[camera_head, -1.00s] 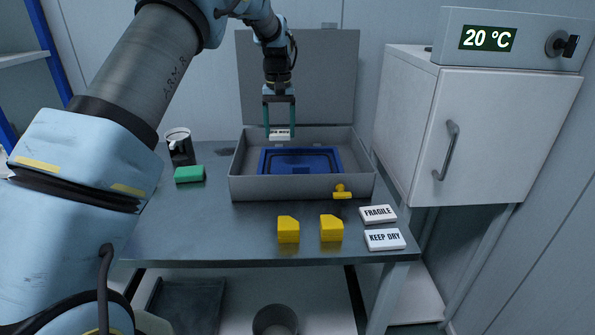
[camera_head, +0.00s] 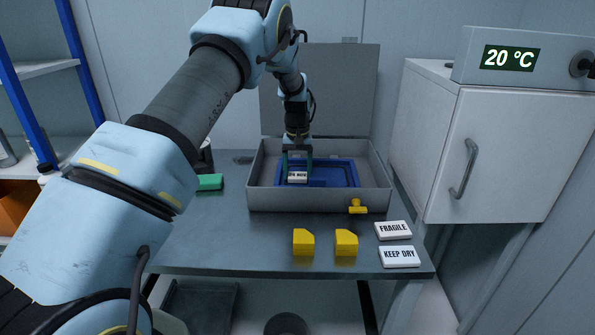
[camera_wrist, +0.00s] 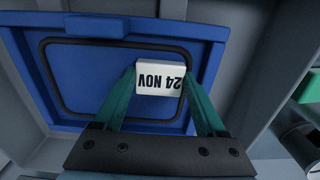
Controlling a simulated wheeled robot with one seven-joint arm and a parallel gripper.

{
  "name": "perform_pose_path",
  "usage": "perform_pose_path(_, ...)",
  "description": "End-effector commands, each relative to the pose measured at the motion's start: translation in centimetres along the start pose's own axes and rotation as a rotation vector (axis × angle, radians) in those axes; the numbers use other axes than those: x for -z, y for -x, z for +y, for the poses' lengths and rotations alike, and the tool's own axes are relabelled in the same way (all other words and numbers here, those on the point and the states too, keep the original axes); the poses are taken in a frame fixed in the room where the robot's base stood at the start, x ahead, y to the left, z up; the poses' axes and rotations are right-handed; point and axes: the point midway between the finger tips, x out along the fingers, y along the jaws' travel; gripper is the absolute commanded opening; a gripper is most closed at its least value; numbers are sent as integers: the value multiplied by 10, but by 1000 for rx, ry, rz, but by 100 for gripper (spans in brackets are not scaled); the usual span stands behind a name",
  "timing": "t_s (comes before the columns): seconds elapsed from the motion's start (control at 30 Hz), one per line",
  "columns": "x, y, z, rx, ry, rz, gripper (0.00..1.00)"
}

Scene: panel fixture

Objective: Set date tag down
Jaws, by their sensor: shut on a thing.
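The date tag (camera_wrist: 161,78) is a small white block reading "24 NOV". It shows upside down in the wrist view, between the two green fingers of my gripper (camera_wrist: 160,85). In the head view my gripper (camera_head: 297,172) is shut on the tag (camera_head: 298,177), inside the open grey case. The tag is over the left part of the blue tray (camera_head: 344,172) in the case. I cannot tell whether the tag touches the tray. The tray also shows in the wrist view (camera_wrist: 75,75), with a dark rounded outline on it.
Two yellow blocks (camera_head: 303,242), a FRAGILE tag (camera_head: 393,230) and a KEEP DRY tag (camera_head: 399,257) lie nearer. A green block (camera_head: 209,182) is left. A white cabinet (camera_head: 500,150) stands right.

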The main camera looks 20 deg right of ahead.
Motion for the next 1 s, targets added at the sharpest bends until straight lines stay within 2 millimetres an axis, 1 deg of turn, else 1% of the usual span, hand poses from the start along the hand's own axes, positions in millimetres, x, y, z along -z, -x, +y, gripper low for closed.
perform_pose_path(0.17, 0, -3, 0, 0, 0, -1, 13)
perform_pose_path(0.2, 0, -4, 0, 0, 0, 0, 74)
perform_pose_path(0.43, 0, -3, 0, 0, 0, 0, 100)
perform_pose_path(0.63, 0, -2, 0, 0, 0, 0, 100)
perform_pose_path(0.77, 0, 3, 0, 0, 0, 1, 100)
perform_pose_path(0.87, 1, 15, 0, -1, 0, 4, 100)
perform_pose_path(1.0, 1, 42, 0, -1, 0, 5, 100)
